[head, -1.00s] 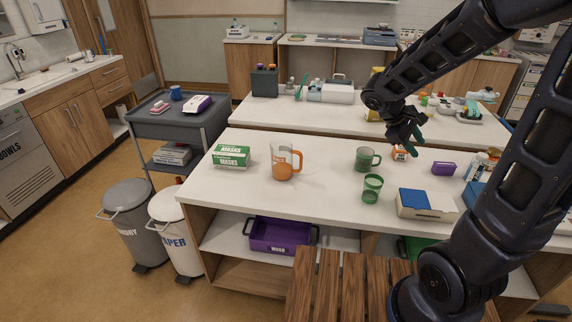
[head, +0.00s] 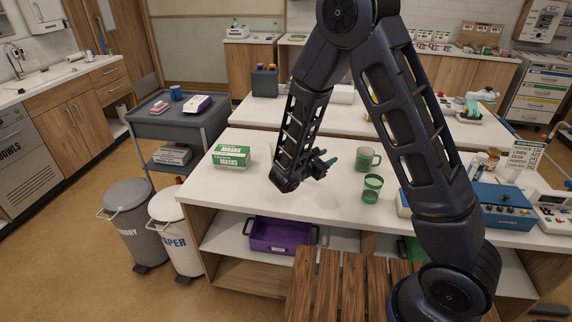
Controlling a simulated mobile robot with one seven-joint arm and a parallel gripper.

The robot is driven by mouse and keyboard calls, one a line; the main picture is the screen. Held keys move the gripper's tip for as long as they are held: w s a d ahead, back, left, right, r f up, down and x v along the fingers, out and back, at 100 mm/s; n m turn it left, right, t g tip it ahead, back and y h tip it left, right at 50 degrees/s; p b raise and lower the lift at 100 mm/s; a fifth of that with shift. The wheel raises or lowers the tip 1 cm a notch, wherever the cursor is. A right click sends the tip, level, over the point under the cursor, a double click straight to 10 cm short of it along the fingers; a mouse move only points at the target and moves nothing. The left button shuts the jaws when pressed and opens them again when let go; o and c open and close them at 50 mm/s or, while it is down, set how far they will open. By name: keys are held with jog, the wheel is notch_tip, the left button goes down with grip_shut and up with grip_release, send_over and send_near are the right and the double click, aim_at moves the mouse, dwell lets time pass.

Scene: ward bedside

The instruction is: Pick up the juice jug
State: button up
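My gripper (head: 328,160) is over the table, just right of that spot and left of the green mug (head: 364,160). I cannot tell how far the gripper is from the jug.
A green mask box (head: 231,157) stands to the left on the table. A green cup (head: 372,188) stands near the mug. A blue device (head: 503,207) is at the right. A wooden slatted surface (head: 325,285) lies in front.

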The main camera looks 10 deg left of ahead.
jog(key=s+a+f+n+t+y, duration=0.1)
jog(key=a+f+n+y, duration=0.1)
jog(key=a, duration=0.1)
jog(key=s+a+f+n+t+y, duration=0.1)
jog(key=a+f+n+y, duration=0.1)
jog(key=a+f, duration=0.1)
jog(key=s+a+f+n+t+y, duration=0.1)
jog(key=s+a+f+n+t, duration=0.1)
jog(key=a, duration=0.3)
jog(key=shift+a+f+n+y, duration=0.15)
jog(key=shift+f+n+y, duration=0.25)
jog(key=shift+f, duration=0.2)
jog(key=x, duration=0.5)
jog(key=shift+w, duration=0.15)
jog(key=shift+a+x, duration=0.15)
jog(key=shift+x, duration=1.2)
jog(key=shift+a+x, duration=0.2)
jog(key=shift+x, duration=1.15)
jog(key=shift+f, duration=0.1)
grip_shut()
